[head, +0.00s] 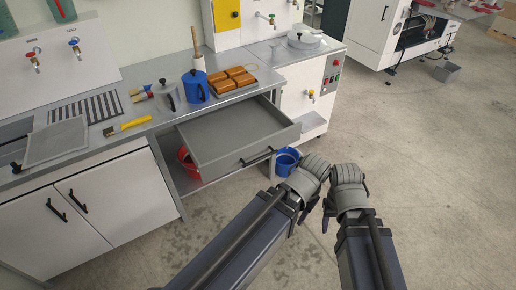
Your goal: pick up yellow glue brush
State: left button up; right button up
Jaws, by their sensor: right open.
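The yellow glue brush (127,125) lies flat on the grey counter, near its front edge, left of the open drawer. Its handle is yellow, with a darker end at the left. My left gripper (308,205) is over the floor, in front of the drawer and far to the right of the brush. Its fingers are mostly hidden, so its opening is unclear. My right gripper (346,205) is beside it, open with nothing seen in it, also far from the brush.
An open, empty grey drawer (228,133) juts out from the counter. Near the brush are a mesh screen (56,141), a striped rack (90,107), a grey pot (166,97) and a blue pot (196,86). A blue bucket (287,161) stands below.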

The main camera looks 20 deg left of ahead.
aim_at(118, 128)
jog(key=u, duration=1.85)
jog(key=i+j, duration=0.15)
jog(key=i, duration=0.3)
jog(key=i+j+z, duration=0.1)
jog(key=i, duration=0.35)
jog(key=i+j, duration=0.1)
jog(key=i, duration=0.4)
